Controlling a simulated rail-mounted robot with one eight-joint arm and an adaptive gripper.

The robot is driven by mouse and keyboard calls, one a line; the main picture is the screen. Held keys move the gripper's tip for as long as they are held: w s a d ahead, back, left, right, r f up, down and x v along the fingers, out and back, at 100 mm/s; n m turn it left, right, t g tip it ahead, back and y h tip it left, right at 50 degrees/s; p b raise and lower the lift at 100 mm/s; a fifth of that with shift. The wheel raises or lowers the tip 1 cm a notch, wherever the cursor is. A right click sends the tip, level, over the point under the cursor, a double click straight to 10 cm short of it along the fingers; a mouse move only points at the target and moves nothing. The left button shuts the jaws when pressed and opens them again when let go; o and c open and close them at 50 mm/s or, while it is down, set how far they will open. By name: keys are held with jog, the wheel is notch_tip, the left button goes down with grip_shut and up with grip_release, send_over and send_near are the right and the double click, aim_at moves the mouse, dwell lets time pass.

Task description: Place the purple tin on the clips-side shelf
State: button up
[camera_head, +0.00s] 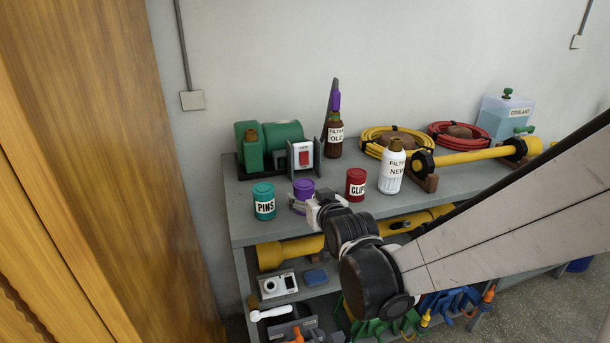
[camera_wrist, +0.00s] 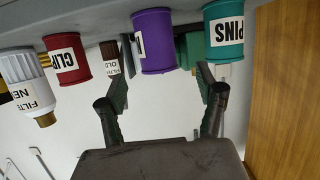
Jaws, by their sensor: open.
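The purple tin (camera_head: 304,187) stands on the grey bench top between the teal PINS tin (camera_head: 264,201) and the red CLIPS tin (camera_head: 355,184). Its lower part is partly hidden by my gripper (camera_head: 300,204) in the head view. In the wrist view, which is upside down, the purple tin (camera_wrist: 153,42) shows ahead of my open, empty gripper (camera_wrist: 162,75), roughly in line with the gap between the fingers. I cannot tell whether the fingers touch it. A grey shelf (camera_head: 318,291) lies under the bench top; which shelf is the clips-side one is unclear.
A white FILTER NEW bottle (camera_head: 393,168) stands right of the CLIPS tin. A brown FILTER OLD bottle (camera_head: 334,138) and a green motor (camera_head: 281,138) stand behind. A yellow bar (camera_head: 290,250) runs under the bench top. A white device (camera_head: 279,284) and blue box (camera_head: 315,277) occupy the shelf.

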aim_at(304, 189)
jog(key=shift+p+x, duration=0.5)
jog(key=shift+x, duration=3.1)
jog(key=shift+d+f, duration=0.15)
jog(key=shift+f, duration=0.05)
jog(key=c, duration=1.7)
jog(key=shift+r, duration=0.15)
